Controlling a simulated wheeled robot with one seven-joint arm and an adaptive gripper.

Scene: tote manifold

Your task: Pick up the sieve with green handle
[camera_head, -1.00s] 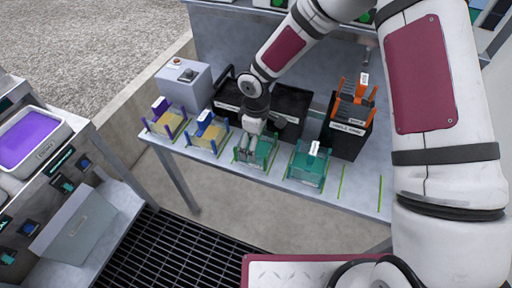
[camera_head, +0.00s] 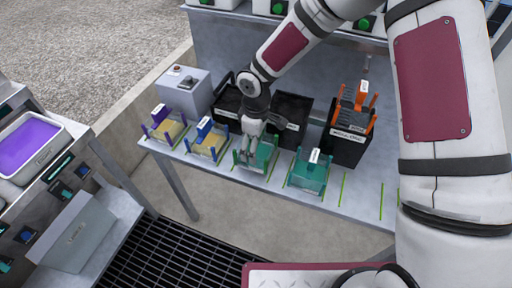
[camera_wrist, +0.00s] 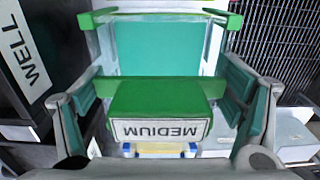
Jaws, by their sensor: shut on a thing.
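The sieve with the green handle (camera_wrist: 160,97) fills the middle of the wrist view. Its block handle bears a white label reading "MEDIUM", with a teal mesh panel and green corner pieces (camera_wrist: 222,18) beyond it. My gripper (camera_wrist: 162,88) has a teal-padded finger on each side of the handle and is shut on it. In the head view my gripper (camera_head: 248,152) points down over the sieve (camera_head: 265,154), in its place at the front of the bench, and partly hides it. I cannot tell whether the sieve is clear of the bench.
A teal sieve (camera_head: 309,175) stands to the right, blue-handled (camera_head: 208,142) and purple-handled (camera_head: 166,129) sieves to the left. Dark bins (camera_head: 292,108) and an orange rack (camera_head: 360,97) stand behind. A grey control box (camera_head: 185,90) is at the back left. The bench's front right is clear.

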